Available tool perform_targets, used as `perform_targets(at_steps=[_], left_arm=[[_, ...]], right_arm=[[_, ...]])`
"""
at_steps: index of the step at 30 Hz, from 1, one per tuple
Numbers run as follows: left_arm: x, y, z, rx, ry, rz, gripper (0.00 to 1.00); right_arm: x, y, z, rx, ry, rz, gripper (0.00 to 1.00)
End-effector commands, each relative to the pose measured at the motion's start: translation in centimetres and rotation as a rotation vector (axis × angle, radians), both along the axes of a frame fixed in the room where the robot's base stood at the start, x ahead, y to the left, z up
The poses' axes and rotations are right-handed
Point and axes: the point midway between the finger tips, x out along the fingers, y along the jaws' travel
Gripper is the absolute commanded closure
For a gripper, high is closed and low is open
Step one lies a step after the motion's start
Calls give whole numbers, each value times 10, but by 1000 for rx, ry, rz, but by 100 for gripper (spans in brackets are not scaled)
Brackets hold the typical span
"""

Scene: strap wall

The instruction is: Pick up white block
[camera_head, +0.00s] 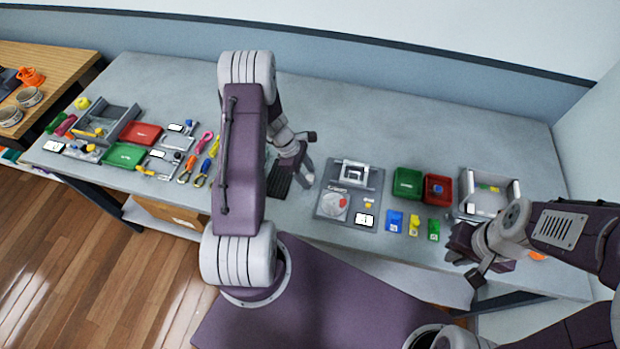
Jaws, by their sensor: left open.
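No object is clearly a white block at this size. A small white piece with dark marks (364,219) lies at the lower right of the grey panel (328,207), and I cannot tell whether it is a block or a card. My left gripper (305,178) is open and appears empty, left of the panel and near a black item (281,180). My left arm hides part of the table. My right gripper (468,262) is at the table's front right, apart from the panel; its jaws are unclear.
Green (407,182) and red (438,188) bins stand right of the panel, with blue (394,221), yellow (414,224) and green (434,229) pieces before them. A grey tray (489,211) is further right. Tools and bins crowd the left end. The table's back is clear.

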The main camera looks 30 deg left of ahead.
Motion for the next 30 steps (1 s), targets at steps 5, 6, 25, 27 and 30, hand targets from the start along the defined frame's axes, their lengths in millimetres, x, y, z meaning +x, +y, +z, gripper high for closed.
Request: perform_targets(at_steps=[5, 6, 25, 27, 30], left_arm=[[1, -1, -4, 1, -1, -1, 49], [1, -1, -4, 0, -1, -1, 49], [1, -1, 4, 1, -3, 0, 100], [1, -1, 12, 1, -3, -1, 100], [2, -1, 30, 3, -6, 0, 100]], right_arm=[[0, 0, 0, 0, 0, 0, 93], [0, 0, 0, 0, 0, 0, 93], [0, 0, -1, 0, 0, 0, 93], [0, 0, -2, 0, 0, 0, 93], [0, 0, -3, 0, 0, 0, 93]])
